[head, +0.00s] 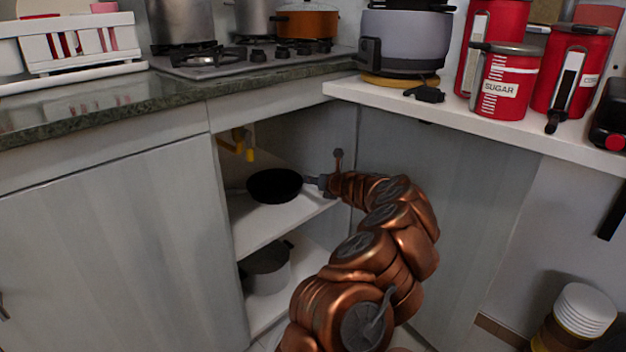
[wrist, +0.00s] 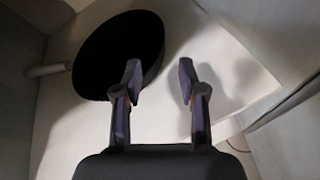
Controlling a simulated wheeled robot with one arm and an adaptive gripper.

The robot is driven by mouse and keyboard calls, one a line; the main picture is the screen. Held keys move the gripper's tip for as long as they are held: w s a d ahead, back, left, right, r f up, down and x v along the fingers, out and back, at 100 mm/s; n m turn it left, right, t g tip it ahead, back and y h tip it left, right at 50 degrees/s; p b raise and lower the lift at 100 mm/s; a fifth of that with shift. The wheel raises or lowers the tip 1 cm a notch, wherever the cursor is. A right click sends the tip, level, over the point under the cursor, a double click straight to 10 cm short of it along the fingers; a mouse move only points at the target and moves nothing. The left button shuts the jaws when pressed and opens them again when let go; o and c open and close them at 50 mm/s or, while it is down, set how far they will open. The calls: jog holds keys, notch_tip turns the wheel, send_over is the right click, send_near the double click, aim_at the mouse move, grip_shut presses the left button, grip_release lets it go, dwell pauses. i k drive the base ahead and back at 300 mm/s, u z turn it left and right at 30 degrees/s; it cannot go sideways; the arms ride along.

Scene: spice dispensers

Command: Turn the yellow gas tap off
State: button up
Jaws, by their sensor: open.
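The yellow gas tap (head: 243,145) is inside the open cabinet under the counter, high up at the left, above the upper shelf. It is small in the head view, so I cannot tell its handle position. I do not see it in the wrist view. My gripper (head: 311,181) is inside the cabinet, to the right of the tap and lower, apart from it. In the wrist view my gripper (wrist: 159,72) is open, with nothing between its fingers. A black pan (head: 274,185) lies just left of the gripper; it also shows in the wrist view (wrist: 112,55).
The pan rests on the upper shelf (head: 262,222). A grey pot (head: 266,268) stands on the lower shelf. The counter (head: 110,100) overhangs the cabinet, and a side panel (head: 440,190) closes it at right. There is open space between the pan and the tap.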

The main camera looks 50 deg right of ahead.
aim_at(245, 133)
jog(key=k, duration=1)
